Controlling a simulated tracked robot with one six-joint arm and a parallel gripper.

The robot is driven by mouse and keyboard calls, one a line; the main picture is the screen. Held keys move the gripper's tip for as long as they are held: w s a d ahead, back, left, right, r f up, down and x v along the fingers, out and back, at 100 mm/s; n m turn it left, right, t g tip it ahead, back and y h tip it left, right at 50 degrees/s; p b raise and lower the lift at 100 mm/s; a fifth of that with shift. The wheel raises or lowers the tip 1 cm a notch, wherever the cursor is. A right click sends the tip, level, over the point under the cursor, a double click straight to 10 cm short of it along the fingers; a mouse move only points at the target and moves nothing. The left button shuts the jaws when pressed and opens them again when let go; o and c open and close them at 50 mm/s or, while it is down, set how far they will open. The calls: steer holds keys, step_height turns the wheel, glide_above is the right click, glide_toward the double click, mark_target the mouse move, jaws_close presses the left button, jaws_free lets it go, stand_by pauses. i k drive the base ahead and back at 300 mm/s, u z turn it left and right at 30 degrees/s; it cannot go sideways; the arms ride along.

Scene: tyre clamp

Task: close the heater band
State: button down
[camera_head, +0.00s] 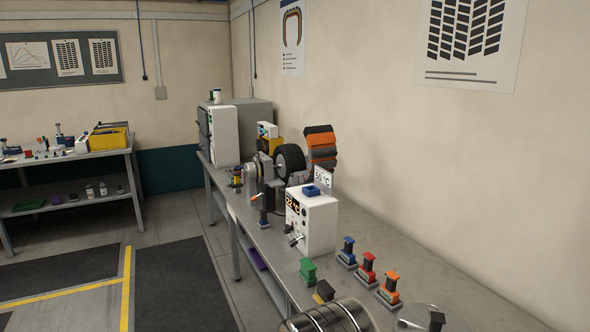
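An orange and black segmented band (320,148), which looks like the heater band, stands up at the right of the tyre. Its lower part is hidden behind the tyre and a sign. The black tyre (289,162) is upright on a grey metal stand (263,170) on the long bench. The band does not wrap the visible side of the tyre. A white control box (318,222) in front shows 22 °C, with a blue piece on top. A sign (323,178) behind it appears to read 55 °C.
Coloured blocks on small bases (366,268) stand along the bench's near part, with a green block (308,270) to their left. A white cabinet (222,135) stands at the far end. A second table (60,160) is at left; floor between is open.

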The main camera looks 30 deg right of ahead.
mark_target(321, 140)
steer(key=z, duration=0.1)
steer(key=i, duration=1.15)
steer(key=z, duration=0.05)
